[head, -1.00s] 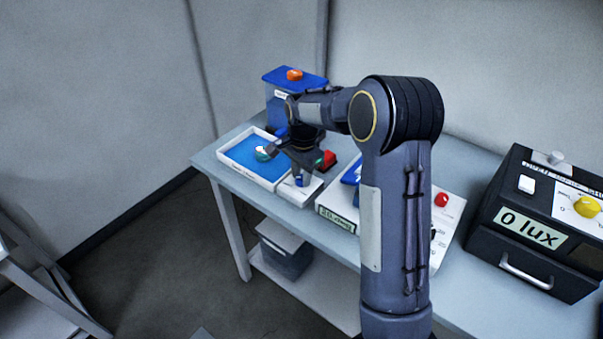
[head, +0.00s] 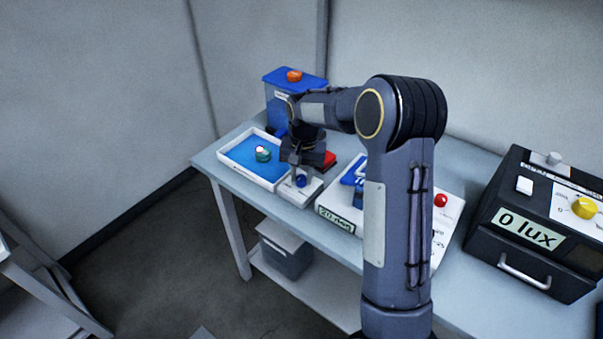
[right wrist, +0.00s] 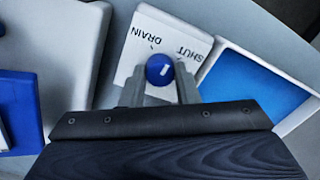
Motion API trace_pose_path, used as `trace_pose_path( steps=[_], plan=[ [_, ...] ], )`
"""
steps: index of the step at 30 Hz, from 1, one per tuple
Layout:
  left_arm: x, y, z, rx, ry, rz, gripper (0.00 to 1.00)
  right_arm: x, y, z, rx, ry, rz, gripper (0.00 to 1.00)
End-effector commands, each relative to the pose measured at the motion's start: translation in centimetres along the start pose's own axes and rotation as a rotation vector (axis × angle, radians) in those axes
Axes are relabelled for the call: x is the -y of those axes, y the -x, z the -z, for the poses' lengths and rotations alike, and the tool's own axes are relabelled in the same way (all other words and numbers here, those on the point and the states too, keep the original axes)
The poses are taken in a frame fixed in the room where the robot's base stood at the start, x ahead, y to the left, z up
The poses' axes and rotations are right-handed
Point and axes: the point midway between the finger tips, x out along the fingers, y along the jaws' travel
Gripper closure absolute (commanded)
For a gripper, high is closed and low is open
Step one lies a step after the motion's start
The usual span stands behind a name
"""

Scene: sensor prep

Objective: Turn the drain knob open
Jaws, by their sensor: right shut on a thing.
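The drain knob (right wrist: 160,70) is a round blue knob with a white mark, on a white plate (right wrist: 140,45) lettered DRAIN and SHUT, upside down in the right wrist view. In the head view the knob (head: 301,181) shows below my right gripper (head: 300,178), on its plate (head: 314,190) at the table's front edge. My right gripper also shows in the right wrist view (right wrist: 160,82), shut on the knob, one finger on each side. The white mark lies slightly slanted. My left gripper is not in view.
A white tray with a blue floor (head: 239,154) holds a green-and-white piece (head: 263,153) left of the plate. A blue box with an orange knob (head: 294,75) stands behind. A red piece (head: 327,160) lies close by. A black box reading 0 lux (head: 528,226) stands right.

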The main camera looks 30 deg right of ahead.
Motion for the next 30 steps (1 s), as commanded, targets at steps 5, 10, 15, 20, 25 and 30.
trace_pose_path(
  steps=[5,10,15,20,25,30],
  plan=[
    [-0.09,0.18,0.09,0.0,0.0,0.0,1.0,0.0,0.11,0.11,0.005,0.167,0.001,0.95],
    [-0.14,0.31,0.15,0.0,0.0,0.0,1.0,-0.01,0.11,0.14,0.011,0.327,0.001,0.95],
    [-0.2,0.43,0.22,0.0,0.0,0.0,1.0,0.03,0.12,0.13,0.018,0.487,0.001,0.95],
    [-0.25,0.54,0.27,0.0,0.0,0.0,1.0,0.03,0.12,0.14,0.023,0.622,0.001,0.95],
    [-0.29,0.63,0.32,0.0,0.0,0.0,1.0,0.06,0.13,0.16,0.027,0.74,0.001,0.95],
    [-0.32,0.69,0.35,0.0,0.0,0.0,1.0,0.07,0.13,0.18,0.03,0.823,0.001,0.95]
  ],
)
